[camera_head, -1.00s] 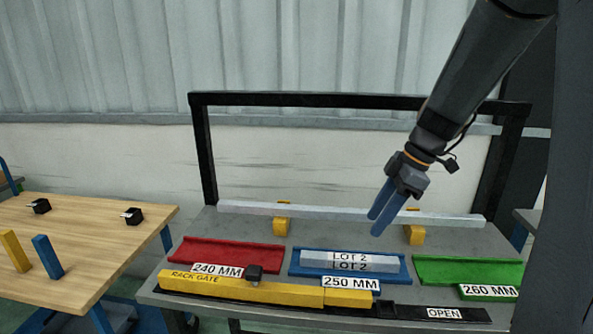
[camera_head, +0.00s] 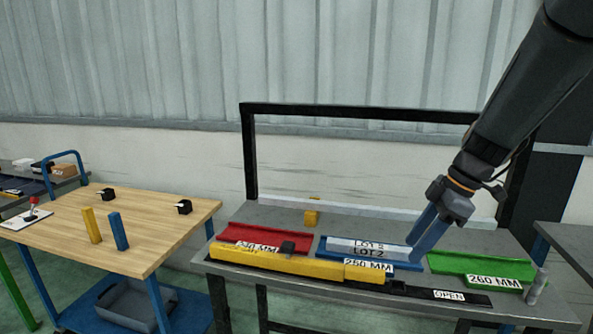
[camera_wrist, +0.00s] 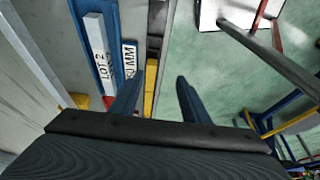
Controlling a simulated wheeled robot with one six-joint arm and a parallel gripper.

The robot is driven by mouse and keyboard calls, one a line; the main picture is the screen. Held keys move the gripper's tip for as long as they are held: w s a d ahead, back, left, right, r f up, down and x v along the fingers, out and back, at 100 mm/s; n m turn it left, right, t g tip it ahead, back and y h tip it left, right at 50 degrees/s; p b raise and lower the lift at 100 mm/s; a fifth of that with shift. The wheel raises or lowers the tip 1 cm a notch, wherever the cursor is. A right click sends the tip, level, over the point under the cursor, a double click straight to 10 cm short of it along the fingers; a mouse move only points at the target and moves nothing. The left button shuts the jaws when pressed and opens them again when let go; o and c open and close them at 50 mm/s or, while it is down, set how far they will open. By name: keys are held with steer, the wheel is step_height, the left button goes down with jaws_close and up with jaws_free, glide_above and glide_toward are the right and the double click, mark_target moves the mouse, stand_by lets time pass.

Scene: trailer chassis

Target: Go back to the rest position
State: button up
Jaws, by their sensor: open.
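My gripper (camera_head: 424,243) is at the right in the head view, above the right part of the grey bench, with its blue fingers pointing down and left. In the wrist view its two blue fingers (camera_wrist: 157,97) stand apart with nothing between them. The blue tray (camera_head: 327,251) labelled 250 MM holds light bars marked LOT 2, just left of the fingers in the head view. The blue tray also shows in the wrist view (camera_wrist: 82,28) at the left.
A red tray (camera_head: 232,234) and a green tray (camera_head: 450,264) flank the blue one. A yellow gate bar (camera_head: 290,263) lies along the bench front, beside an OPEN label (camera_head: 449,296). A black frame (camera_head: 250,160) rises behind. A wooden table (camera_head: 140,235) stands left.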

steer(key=s+a+f+m+h, duration=0.2)
steer(key=s+a+f+m, duration=0.1)
steer(key=s+m, duration=0.3)
steer(key=s+a+f+m+h, duration=0.2)
steer(key=s+a+f+m, duration=0.2)
steer(key=s+m, duration=0.3)
steer(key=shift+s+a+f+m, duration=0.2)
steer(key=shift+a+f+m, duration=0.1)
steer(key=shift+f+m, duration=0.55)
